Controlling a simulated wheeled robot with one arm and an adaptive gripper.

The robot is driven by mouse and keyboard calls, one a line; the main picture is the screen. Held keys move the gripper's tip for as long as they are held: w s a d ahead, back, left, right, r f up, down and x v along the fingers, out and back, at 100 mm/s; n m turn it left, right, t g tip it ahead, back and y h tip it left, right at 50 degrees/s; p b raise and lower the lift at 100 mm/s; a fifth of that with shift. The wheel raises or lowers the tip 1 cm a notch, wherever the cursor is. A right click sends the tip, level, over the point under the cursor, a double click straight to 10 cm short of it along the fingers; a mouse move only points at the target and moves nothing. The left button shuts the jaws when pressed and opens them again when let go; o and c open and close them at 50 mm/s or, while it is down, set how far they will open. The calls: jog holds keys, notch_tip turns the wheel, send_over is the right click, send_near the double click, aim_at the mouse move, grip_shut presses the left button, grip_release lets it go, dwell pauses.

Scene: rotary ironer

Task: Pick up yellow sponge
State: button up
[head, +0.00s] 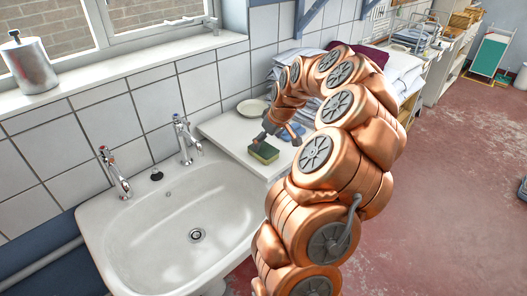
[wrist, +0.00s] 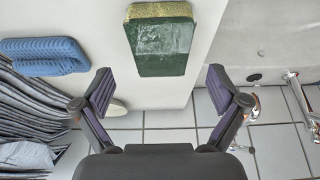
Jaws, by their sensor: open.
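The yellow sponge (head: 264,153) lies on the white counter (head: 219,127) beside the sink, with a dark green layer on top and yellow at its side. In the wrist view the sponge (wrist: 160,42) shows its worn green face and a yellow edge, ahead of the fingers and roughly centred between them. My gripper (head: 281,131) is just above and behind the sponge in the head view. In the wrist view my gripper (wrist: 159,90) has its fingers wide apart with nothing between them, and it is apart from the sponge.
A blue ribbed item (wrist: 45,56) lies on the counter to the left in the wrist view. A pale round dish (head: 252,108) stands near the tiled wall. The sink (head: 150,235) with two taps (head: 187,140) adjoins the counter. Folded linen (head: 400,68) is stacked behind my arm.

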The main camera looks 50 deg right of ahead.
aim_at(264, 149)
jog(key=p+x, duration=0.1)
jog(key=x, duration=0.3)
jog(key=shift+s+a+f+p, duration=0.1)
jog(key=shift+f+p, duration=0.1)
jog(key=shift+p, duration=0.2)
jog(key=shift+f, duration=0.1)
jog(key=shift+f+b, duration=0.25)
jog(key=shift+b, duration=0.35)
jog(key=shift+c, duration=0.2)
dwell(0.4)
jog(key=c, duration=0.8)
jog(key=shift+r, duration=0.15)
